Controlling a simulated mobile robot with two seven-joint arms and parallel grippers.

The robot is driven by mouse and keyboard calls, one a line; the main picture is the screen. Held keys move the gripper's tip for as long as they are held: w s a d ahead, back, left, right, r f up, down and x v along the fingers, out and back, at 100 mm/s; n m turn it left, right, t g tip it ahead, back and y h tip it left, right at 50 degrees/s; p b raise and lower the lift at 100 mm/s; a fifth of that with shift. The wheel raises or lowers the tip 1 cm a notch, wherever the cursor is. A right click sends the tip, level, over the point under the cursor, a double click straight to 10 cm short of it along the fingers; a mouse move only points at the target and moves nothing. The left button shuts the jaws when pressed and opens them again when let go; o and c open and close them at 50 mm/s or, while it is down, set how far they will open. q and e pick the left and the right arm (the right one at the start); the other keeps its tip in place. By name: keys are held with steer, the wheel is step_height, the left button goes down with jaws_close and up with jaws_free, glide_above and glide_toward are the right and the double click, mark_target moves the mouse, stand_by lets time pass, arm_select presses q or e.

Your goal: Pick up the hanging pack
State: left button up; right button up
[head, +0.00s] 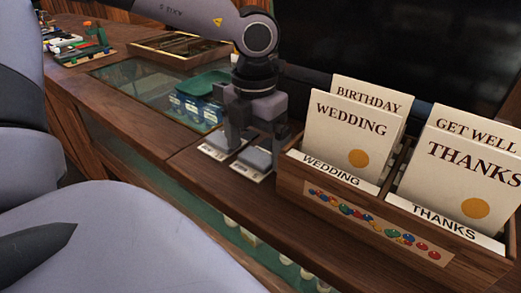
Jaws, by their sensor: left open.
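My left gripper (246,145) points down over the wooden counter, just left of the card box. Its jaws are open, with nothing visibly held between them. Two small flat grey items with white printed labels, one on the left (213,152) and one on the right (247,173), lie at its fingertips; I cannot tell whether the fingers touch them. Blue packs (191,112) stand behind the gripper by a green tray (203,83). I cannot tell which of these, if any, is the hanging pack. My right gripper is not in view.
A wooden card box (290,172) with WEDDING (349,135) and THANKS (470,180) cards stands close right of the gripper. A wooden tray (160,44) and colourful small items (80,46) sit at the far left. The counter (135,127) is clear in front.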

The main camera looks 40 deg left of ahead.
arm_select(q)
steer(key=shift+s+f, duration=0.1)
steer(key=shift+f, duration=0.4)
steer(key=shift+w+f, duration=0.2)
steer(key=shift+f, duration=0.15)
steer(key=shift+r, duration=0.1)
steer(key=c, duration=1.1)
steer(key=shift+o, duration=0.2)
steer(key=shift+r, duration=0.15)
